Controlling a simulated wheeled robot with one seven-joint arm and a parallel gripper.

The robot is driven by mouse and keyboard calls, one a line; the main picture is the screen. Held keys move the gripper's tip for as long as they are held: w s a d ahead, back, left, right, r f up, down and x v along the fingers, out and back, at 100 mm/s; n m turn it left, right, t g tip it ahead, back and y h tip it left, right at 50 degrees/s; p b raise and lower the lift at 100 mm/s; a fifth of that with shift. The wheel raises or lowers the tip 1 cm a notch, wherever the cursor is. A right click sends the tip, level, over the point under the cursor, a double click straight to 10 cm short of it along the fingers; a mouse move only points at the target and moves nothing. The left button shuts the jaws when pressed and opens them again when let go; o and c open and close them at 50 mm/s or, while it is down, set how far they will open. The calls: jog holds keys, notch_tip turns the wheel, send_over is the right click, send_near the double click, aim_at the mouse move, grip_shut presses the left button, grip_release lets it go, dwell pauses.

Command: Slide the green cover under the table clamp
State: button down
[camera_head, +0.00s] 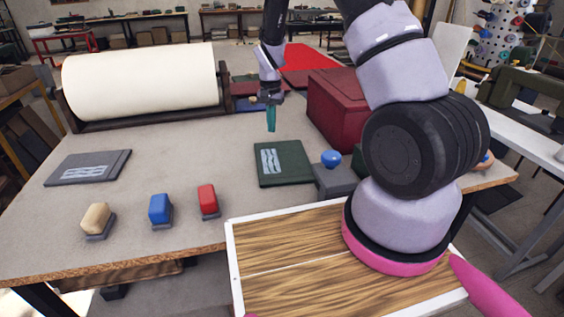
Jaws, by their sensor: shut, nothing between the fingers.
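A dark green cover (296,158) with a pale printed patch lies flat on the grey table (180,240). The table clamp (334,182), a dark grey block with a blue ball knob (331,158), stands at the cover's right edge. My arm hides part of the clamp's surroundings. I cannot tell whether the cover's edge reaches beneath it. My gripper (271,128), with teal fingers pointing down, is shut and empty. It hangs above the table, behind the cover's far left corner, apart from the cover.
A grey cover (88,168) lies at the left. Beige (97,218), blue (160,210) and red (208,200) handled blocks stand along the front. A large cream roll (140,82) is at the back, a dark red box (335,108) behind the clamp. The table's middle is clear.

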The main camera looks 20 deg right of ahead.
jog(key=shift+f, duration=1.5)
dwell(0.4)
jog(key=shift+r, duration=0.15)
jog(key=shift+s, duration=0.1)
dwell(0.4)
jog(key=shift+s, duration=0.95)
jog(key=shift+s, duration=0.1)
